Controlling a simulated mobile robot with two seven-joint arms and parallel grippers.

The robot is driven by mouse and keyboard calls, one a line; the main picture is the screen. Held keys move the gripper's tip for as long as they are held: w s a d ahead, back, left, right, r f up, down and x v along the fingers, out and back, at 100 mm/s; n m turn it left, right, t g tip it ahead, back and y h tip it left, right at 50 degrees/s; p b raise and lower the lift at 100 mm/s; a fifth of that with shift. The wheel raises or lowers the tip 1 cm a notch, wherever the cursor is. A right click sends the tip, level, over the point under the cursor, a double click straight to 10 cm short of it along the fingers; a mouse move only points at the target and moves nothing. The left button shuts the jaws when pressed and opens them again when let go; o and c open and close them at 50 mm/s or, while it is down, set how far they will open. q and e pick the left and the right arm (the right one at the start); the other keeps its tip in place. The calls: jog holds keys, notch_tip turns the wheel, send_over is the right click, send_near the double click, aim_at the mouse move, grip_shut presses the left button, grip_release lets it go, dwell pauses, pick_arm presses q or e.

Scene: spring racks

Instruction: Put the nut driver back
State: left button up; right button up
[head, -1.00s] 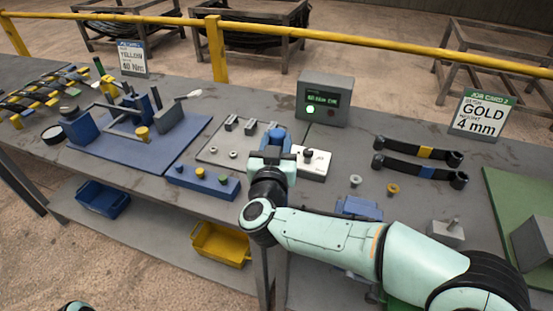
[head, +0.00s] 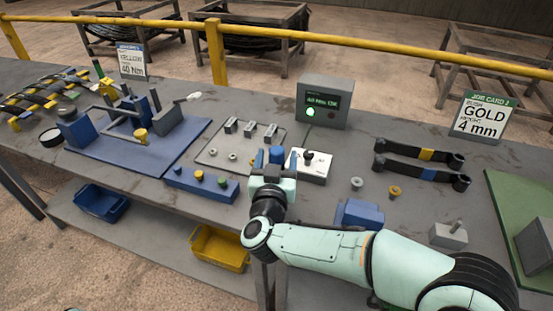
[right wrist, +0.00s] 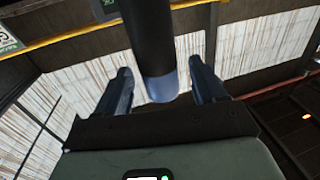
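My right gripper (head: 272,160) is above the near middle of the bench. In the right wrist view, an upright dark cylinder with a blue end, apparently the nut driver (right wrist: 152,40), stands between its two fingers (right wrist: 160,72). Its blue end (head: 276,155) shows at the gripper in the head view. It travels with the gripper, so I take it as held, though slim gaps show beside it in the wrist view. The tool's lower part is hidden in the head view. A blue block (head: 358,213) sits on the bench right of the gripper.
A blue button box (head: 202,184), a grey plate with clips (head: 215,155) and a white box with a knob (head: 308,167) surround the gripper. A display with a green light (head: 323,103) stands behind.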

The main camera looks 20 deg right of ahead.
jog(key=shift+r, duration=0.15)
jog(key=shift+s+a, duration=0.2)
jog(key=shift+s, duration=0.1)
jog(key=v, duration=1.1)
jog(key=shift+s, duration=0.15)
